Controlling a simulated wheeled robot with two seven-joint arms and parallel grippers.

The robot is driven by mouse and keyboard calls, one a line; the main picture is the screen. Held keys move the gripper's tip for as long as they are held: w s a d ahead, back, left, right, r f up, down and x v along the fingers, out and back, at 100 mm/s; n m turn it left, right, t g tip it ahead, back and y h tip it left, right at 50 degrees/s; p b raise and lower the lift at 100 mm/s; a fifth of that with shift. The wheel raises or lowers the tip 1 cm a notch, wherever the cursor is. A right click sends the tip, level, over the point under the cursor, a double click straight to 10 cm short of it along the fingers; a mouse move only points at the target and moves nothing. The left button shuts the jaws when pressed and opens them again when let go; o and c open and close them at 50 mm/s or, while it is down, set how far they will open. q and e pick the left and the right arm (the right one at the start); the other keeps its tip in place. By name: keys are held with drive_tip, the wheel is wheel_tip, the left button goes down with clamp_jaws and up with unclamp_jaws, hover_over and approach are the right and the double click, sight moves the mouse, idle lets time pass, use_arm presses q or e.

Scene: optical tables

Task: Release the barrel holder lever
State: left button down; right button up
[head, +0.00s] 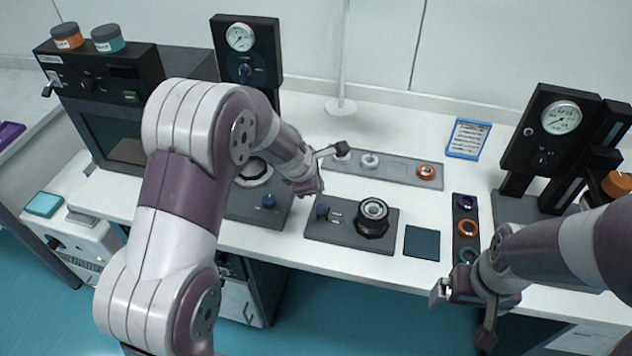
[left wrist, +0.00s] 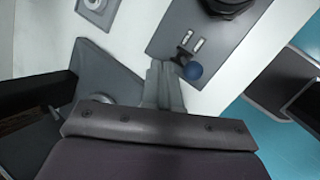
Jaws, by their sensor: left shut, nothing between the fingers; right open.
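The barrel holder (head: 373,209), a black round clamp with a pale ring on top, stands on a grey base plate (head: 345,238). Its lever has a blue ball knob (head: 322,211) at the plate's left end. The knob also shows in the left wrist view (left wrist: 193,71), beside two small pale labels. My left gripper (left wrist: 164,76) is shut and empty, its fingertips just left of the knob; whether they touch it I cannot tell. In the head view the left fingertips are mostly hidden by the wrist. My right gripper (head: 461,316) is open and empty at the table's front edge.
Another station with a blue knob (head: 269,201) and gauge (head: 240,37) stands left. A grey tray (head: 395,172) with rings lies behind the holder. A dark square mat (head: 421,243) and ring strip (head: 466,211) lie right. A gauge press (head: 560,117) stands far right.

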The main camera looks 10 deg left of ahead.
use_arm(q)
drive_tip(key=a+p+v, duration=0.1)
drive_tip(key=p+v, duration=0.2)
drive_tip(key=v, duration=0.9)
drive_tip(key=shift+a, duration=0.3)
use_arm(e)
drive_tip(key=r, duration=0.3)
drive_tip(key=shift+w+r, duration=0.25)
drive_tip(key=shift+w, duration=0.15)
use_arm(q)
drive_tip(key=shift+s+f, duration=0.1)
